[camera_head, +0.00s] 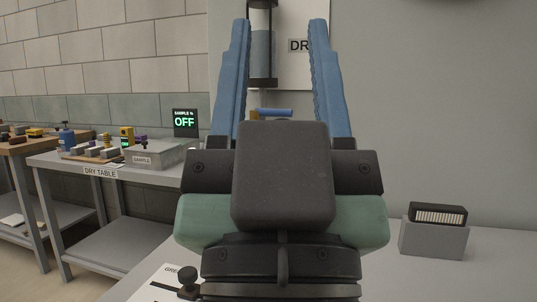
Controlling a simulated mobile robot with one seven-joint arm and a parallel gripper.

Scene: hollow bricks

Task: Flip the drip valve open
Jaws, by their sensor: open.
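My gripper (280,24) fills the middle of the view. Its two blue fingers are wide apart, with nothing held between them. Beyond them, a clear cylinder (262,50) with dark end caps hangs in front of a white wall panel (298,72), whose label begins "DR"; the rest is covered by the right finger. Low between the fingers, a short blue bar (271,112) lies level, apart from both fingers; it looks like the drip valve's handle. A bit of yellow shows under it. The valve's body is hidden behind my gripper.
At right, a grey block (433,239) bearing a dark slotted piece stands on a pale worktop (480,280). At left is the dry table (70,163) with several small items, a grey box (155,154) labelled "SAMPLE" and a display (185,122) reading "OFF". The worktop's right side is mostly clear.

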